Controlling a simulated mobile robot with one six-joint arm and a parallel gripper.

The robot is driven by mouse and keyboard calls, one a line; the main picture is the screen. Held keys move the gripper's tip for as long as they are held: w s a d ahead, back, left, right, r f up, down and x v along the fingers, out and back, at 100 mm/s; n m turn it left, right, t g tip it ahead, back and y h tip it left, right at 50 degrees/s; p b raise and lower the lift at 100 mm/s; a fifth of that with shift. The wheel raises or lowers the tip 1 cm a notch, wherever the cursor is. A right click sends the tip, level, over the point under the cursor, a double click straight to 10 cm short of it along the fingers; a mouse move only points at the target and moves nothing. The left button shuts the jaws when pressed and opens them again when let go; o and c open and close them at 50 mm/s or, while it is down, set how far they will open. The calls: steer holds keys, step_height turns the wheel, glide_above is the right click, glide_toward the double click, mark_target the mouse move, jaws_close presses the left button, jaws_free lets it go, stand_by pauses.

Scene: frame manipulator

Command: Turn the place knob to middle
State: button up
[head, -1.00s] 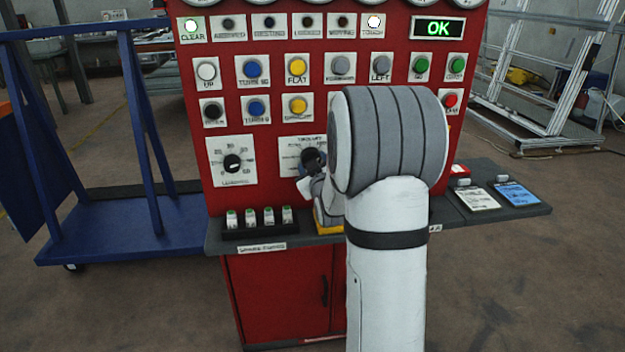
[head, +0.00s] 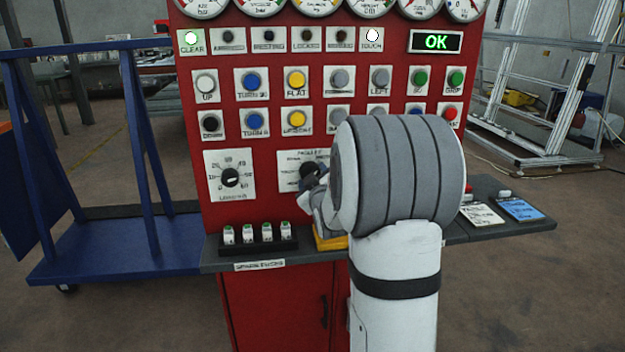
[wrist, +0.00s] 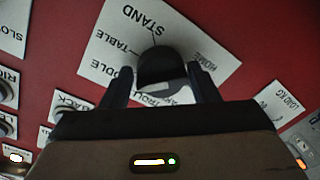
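The place knob (wrist: 158,66) is black and round, on a white plate (wrist: 203,50) with printed words including STAND, TABLE and HOME, upside down in the wrist view. The word MIDDLE is partly covered by a finger. I cannot make out the knob's pointer clearly. My gripper (wrist: 159,76) is open, with one dark finger on each side of the knob and gaps visible between. In the head view the knob (head: 309,171) is partly behind my gripper (head: 316,188), which my arm largely hides.
The red panel (head: 270,205) carries several buttons, gauges and a second knob (head: 230,176) to the left. A shelf (head: 215,258) juts out below, holding a rack of small white items (head: 262,235) and cards at right. A blue cart (head: 110,245) stands left.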

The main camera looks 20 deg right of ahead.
steer(key=o, duration=0.3)
steer(key=v, duration=0.8)
steer(key=shift+w+a, duration=0.1)
stand_by(0.4)
steer(key=s+a+r+m+g+y+p, duration=0.2)
steer(key=s+a+g+p, duration=0.4)
steer(key=s, duration=0.7)
steer(key=s+a+r+m+g+y+p, duration=0.2)
steer(key=s+a+g+p, duration=0.4)
steer(key=s+a, duration=0.5)
steer(key=s+m+g, duration=0.1)
steer(key=s+g, duration=0.1)
steer(key=s, duration=0.1)
steer(key=shift+s+p, duration=0.15)
steer(key=shift+p, duration=0.2)
